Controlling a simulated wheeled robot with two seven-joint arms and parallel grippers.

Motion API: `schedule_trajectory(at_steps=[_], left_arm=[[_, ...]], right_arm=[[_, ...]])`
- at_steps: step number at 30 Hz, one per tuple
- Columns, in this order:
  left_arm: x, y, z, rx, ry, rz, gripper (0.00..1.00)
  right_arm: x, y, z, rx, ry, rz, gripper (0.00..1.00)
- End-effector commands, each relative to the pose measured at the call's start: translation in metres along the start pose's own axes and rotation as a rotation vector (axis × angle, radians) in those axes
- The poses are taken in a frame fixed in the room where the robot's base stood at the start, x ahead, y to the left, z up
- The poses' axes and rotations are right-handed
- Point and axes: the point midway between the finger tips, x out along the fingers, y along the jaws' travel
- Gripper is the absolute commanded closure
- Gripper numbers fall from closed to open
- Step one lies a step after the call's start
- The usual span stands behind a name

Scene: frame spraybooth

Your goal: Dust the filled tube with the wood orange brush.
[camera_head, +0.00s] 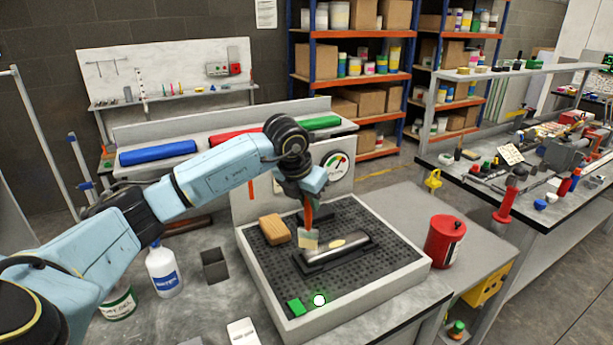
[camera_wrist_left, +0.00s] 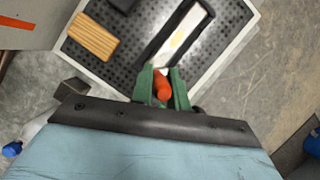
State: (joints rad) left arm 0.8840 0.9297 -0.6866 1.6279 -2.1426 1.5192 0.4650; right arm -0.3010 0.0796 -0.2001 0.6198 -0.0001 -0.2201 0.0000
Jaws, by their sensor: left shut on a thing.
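My left gripper (camera_head: 309,194) is shut on a brush with an orange handle; in the wrist view its green fingers (camera_wrist_left: 163,88) close around the orange handle end (camera_wrist_left: 162,84). The brush's pale, wide bristle head (camera_head: 308,239) points down, just above or at the left part of the filled tube; I cannot tell whether it touches. The filled tube (camera_head: 343,246) is a grey metallic length with a pale yellow patch, lying in a dark holder (camera_head: 340,258) on the perforated tray. It also shows in the wrist view (camera_wrist_left: 178,40). My right gripper is out of view.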

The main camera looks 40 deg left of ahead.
Motion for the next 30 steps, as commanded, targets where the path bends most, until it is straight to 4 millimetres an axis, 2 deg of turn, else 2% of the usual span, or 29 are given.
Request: schedule_trajectory(at_steps=[16,30], left_arm=[[-0.048,0.004,0.017,-0.007,0.002,0.003,1.00],[-0.051,0.004,0.018,-0.007,0.002,0.003,1.00]], right_arm=[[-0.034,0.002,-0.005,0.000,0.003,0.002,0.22],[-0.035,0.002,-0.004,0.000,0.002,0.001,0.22]])
